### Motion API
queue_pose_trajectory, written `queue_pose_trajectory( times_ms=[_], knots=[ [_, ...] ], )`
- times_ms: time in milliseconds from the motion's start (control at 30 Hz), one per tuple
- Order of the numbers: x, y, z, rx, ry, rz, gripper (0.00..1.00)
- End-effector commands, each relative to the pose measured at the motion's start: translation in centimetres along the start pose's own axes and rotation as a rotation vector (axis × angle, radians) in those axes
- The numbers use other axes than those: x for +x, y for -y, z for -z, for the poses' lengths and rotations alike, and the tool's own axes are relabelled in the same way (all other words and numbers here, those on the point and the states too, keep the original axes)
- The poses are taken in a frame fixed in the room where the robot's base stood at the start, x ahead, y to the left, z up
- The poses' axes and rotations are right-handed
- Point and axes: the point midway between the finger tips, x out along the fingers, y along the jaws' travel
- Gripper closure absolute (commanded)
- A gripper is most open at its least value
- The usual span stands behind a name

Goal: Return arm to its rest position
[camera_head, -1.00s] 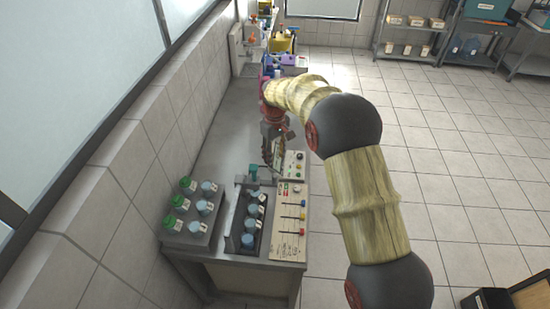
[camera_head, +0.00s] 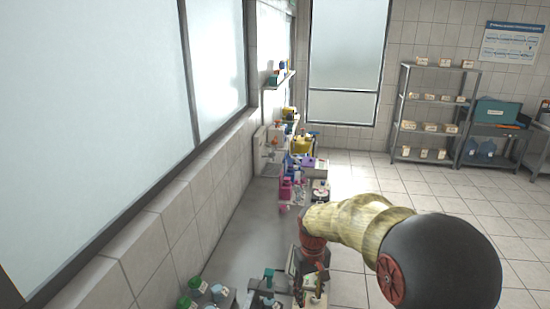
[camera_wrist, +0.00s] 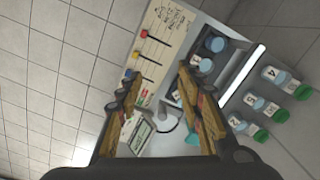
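My gripper (camera_head: 308,278) hangs over the bench near the bottom of the head view, at the end of my wood-textured arm. In the wrist view my gripper (camera_wrist: 160,82) shows two wooden-looking fingers standing apart, with nothing held between them. Beyond the fingers lies the bench equipment: a pale control panel (camera_wrist: 165,32) with red, yellow and blue knobs, and a small device with a screen (camera_wrist: 138,135). No contact between the fingers and these things is visible.
Numbered green-lidded bottles (camera_wrist: 284,82) and a rack of blue-lidded containers (camera_wrist: 213,45) are close by. Purple and yellow items (camera_head: 303,145) stand farther along the bench. A wall (camera_head: 150,245) with windows runs along the left. The tiled floor (camera_head: 465,190) at right is open; shelves (camera_head: 432,127) stand behind.

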Motion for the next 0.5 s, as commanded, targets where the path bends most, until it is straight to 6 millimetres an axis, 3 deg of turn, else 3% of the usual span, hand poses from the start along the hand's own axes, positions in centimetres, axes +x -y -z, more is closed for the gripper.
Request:
queue_pose_trajectory(
  times_ms=[233,500],
  knots=[
    [-2.3,-0.4,-8.8,0.106,-0.084,-0.008,0.63],
    [-2.6,-0.4,-17.7,0.191,-0.197,-0.017,0.63]
  ],
)
